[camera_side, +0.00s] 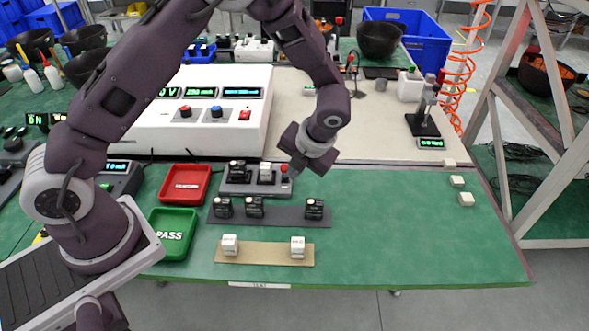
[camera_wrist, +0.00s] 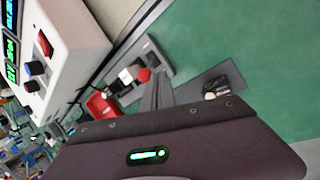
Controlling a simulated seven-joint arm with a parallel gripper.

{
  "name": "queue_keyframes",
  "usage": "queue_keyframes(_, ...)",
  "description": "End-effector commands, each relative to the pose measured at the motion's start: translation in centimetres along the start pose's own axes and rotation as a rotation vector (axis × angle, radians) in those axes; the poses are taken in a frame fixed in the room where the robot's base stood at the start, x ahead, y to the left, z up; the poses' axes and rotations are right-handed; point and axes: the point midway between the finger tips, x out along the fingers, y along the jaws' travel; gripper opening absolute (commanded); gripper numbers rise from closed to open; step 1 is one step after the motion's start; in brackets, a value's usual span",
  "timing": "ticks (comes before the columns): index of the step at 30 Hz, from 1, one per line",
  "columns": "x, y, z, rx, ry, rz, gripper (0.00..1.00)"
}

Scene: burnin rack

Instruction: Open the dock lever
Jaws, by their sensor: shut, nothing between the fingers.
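The grey dock (camera_side: 232,190) sits on the green bench and holds dark blocks and a white block. Its lever has a red knob (camera_side: 284,169) at the right end, which also shows in the wrist view (camera_wrist: 144,75). My gripper (camera_side: 294,174) is shut and empty, tilted downward at the dock's right end, close to the knob. In the wrist view the closed fingers (camera_wrist: 161,92) point toward the dock and lie beside the knob. I cannot tell whether they touch the lever.
A dark rack strip (camera_side: 284,217) with black blocks lies in front of the dock, then a tan strip (camera_side: 264,256) with white blocks. A red tray (camera_side: 185,184) and a green PASS tray (camera_side: 173,235) stand left. A white instrument (camera_side: 150,130) stands behind. The bench's right front is clear.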

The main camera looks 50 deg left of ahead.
Motion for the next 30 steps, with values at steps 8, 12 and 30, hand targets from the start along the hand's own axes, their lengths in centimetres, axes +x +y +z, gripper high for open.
queue_keyframes(8,0.0,0.0,0.0,0.000,0.001,0.000,0.00)
queue_keyframes(12,0.0,0.2,0.2,0.002,0.016,-0.009,0.00)
queue_keyframes(30,-0.2,0.7,1.1,0.033,0.115,-0.063,0.00)
